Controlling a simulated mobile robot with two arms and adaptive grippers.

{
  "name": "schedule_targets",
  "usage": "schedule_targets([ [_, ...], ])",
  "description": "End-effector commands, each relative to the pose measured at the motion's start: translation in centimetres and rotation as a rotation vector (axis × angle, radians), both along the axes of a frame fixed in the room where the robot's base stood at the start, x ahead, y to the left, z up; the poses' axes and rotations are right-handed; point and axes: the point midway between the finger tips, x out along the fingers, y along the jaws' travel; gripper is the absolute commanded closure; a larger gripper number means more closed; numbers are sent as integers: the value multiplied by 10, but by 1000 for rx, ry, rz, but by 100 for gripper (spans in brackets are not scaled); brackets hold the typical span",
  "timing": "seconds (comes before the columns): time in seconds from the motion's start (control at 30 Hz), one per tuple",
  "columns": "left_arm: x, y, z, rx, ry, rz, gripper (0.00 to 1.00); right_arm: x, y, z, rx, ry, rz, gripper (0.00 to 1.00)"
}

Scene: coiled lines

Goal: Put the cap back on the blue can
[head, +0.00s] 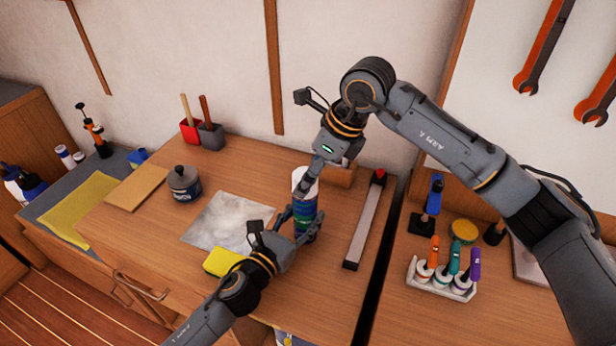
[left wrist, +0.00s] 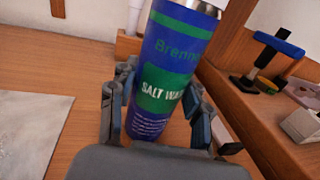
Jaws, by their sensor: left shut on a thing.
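The blue can (head: 305,222) has green bands and stands upright on the wooden worktop. In the left wrist view it (left wrist: 158,95) fills the middle, with green label patches and a silver rim at the top. My left gripper (head: 292,220) is shut on the can, with one finger on each side of its lower body. My right gripper (head: 312,178) reaches down from above at the can's top. A white piece (head: 303,176) shows there; I cannot tell whether it is the cap or whether the right fingers hold it.
A grey sheet (head: 215,222) and yellow sponge (head: 222,262) lie left of the can. A dark pot (head: 184,184) stands farther left. A long bar (head: 362,225) lies to the right. A bottle rack (head: 440,279) stands beyond the dark gap.

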Motion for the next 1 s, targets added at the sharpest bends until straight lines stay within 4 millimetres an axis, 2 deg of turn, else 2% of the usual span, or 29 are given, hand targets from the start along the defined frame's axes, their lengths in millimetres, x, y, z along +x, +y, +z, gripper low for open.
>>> schedule_targets([
  [0.2, 0, 0, 0, 0, 0, 1, 100, -6, -18, 46, 0, -6, -2, 25],
  [0.4, 0, 0, 0, 0, 0, 1, 100, -12, -30, 77, 0, -4, -2, 25],
  [0.6, 0, 0, 0, 0, 0, 0, 100, -14, -36, 91, 0, -1, 0, 25],
  [0.87, 0, 0, 0, 0, 0, 0, 100, -15, -36, 92, 0, -1, 0, 25],
  [0.9, 0, 0, 0, 0, 0, 0, 48, -15, -36, 92, 0, -1, 0, 25],
  [1.0, 0, 0, 0, 0, 0, 0, 27, -15, -36, 92, 0, -1, 0, 25],
])
